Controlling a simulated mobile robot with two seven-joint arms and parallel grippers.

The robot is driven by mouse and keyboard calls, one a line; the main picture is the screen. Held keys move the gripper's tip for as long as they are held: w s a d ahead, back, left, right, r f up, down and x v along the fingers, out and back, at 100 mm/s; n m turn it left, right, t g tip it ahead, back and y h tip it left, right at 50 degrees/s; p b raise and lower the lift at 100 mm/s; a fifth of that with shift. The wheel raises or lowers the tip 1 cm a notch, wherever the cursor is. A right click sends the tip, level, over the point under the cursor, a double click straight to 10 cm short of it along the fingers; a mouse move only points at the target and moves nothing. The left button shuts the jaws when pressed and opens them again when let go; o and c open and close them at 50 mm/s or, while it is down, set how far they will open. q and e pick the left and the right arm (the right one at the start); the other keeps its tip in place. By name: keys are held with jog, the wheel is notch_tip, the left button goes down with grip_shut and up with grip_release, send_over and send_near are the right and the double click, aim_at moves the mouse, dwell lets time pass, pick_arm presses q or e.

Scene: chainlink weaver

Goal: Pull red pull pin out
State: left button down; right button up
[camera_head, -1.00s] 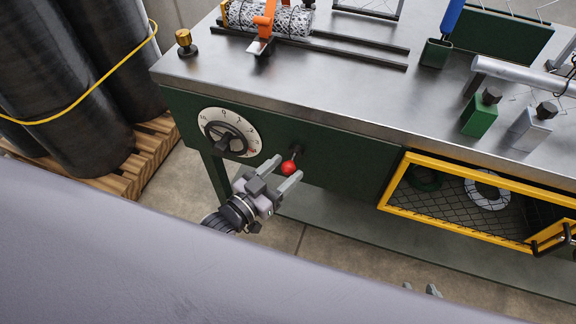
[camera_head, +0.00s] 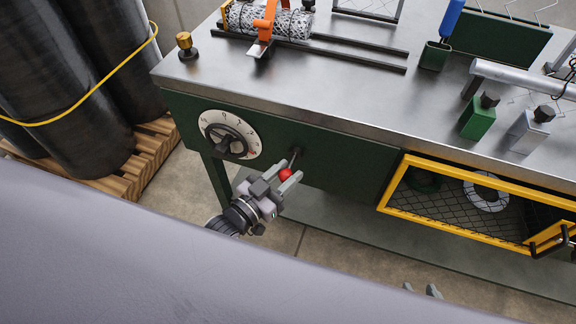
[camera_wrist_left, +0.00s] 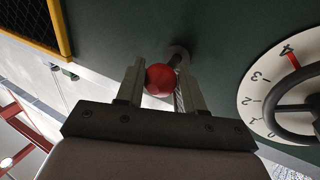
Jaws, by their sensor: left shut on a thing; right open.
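The red pull pin (camera_head: 286,175) has a round red knob on a dark shaft that comes out of the dark green front panel of the bench. My left gripper (camera_head: 284,178) is shut on the knob, with one finger on each side of it. In the left wrist view the red knob (camera_wrist_left: 160,79) sits between the two grey fingertips (camera_wrist_left: 163,84), and the shaft runs behind it to a round collar on the panel. My right gripper (camera_head: 423,290) shows only its fingertips at the lower edge, open and empty, far from the pin.
A white numbered dial (camera_head: 230,134) with a black handwheel is left of the pin. A yellow-framed mesh door (camera_head: 455,219) is to the right. The steel bench top (camera_head: 350,95) overhangs above. Black rolls stand on a wooden pallet at far left.

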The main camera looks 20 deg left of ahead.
pick_arm(q)
jog(key=s, duration=0.3)
jog(key=shift+s+d+f+p, duration=0.1)
jog(key=shift+s+p, duration=0.1)
jog(key=shift+p, duration=0.2)
jog(key=c, duration=0.8)
grip_release()
jog(key=v, duration=0.7)
